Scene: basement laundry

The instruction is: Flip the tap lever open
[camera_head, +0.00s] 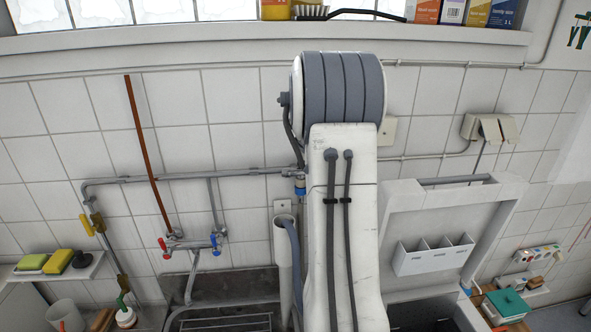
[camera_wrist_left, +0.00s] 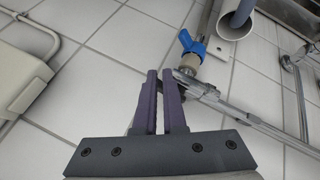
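The tap is a small valve with a blue lever (camera_wrist_left: 190,46) on the wall pipe, in the left wrist view. In the head view its blue part (camera_head: 300,188) shows at the left edge of my arm, which hides some of it. My left gripper (camera_wrist_left: 160,76) points at the wall just below and left of the lever in the wrist view. Its two dark fingers are apart by a narrow gap, with nothing seen between them. The fingers appear apart from the lever. In the head view my arm hides the left gripper. My right gripper is not in view.
A standpipe (camera_head: 283,231) with a grey hose stands below the valve. The metal pipe (camera_head: 240,173) runs left along the tiled wall. A sink tap (camera_head: 190,243) with red and blue handles is left. A white holder (camera_head: 434,255) is right.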

